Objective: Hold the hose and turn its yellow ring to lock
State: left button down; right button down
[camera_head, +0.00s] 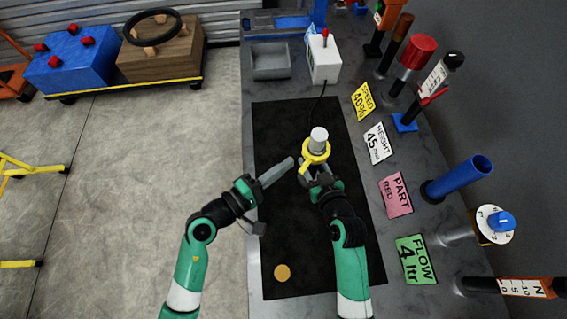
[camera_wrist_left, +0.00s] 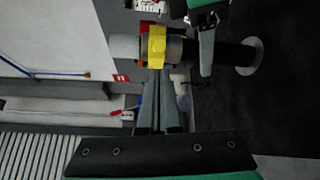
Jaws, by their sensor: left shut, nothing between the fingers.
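The hose stands upright on the black mat (camera_head: 290,230), with a grey end (camera_head: 318,136) and a yellow ring (camera_head: 316,152) around it. In the left wrist view the hose lies sideways, with its grey end (camera_wrist_left: 125,47), yellow ring (camera_wrist_left: 157,48) and black lower part (camera_wrist_left: 232,53). My left gripper (camera_head: 290,163) is shut and empty, left of the ring; its fingers (camera_wrist_left: 160,75) point at the ring in the wrist view. My right gripper (camera_head: 314,172) is at the hose just below the ring; its grip is partly hidden. One right finger (camera_wrist_left: 207,52) crosses the black part.
A grey bin (camera_head: 270,62) and a white box (camera_head: 324,62) with a red-tipped lever stand at the back. Label cards, including a pink one (camera_head: 396,194), and a blue tube (camera_head: 460,178) line the right. A tan disc (camera_head: 282,273) lies on the front mat.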

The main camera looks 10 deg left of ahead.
pick_arm(q)
jog(key=s+a, duration=0.3)
jog(key=s, duration=0.5)
jog(key=shift+s+a, duration=0.3)
jog(key=shift+s, duration=0.1)
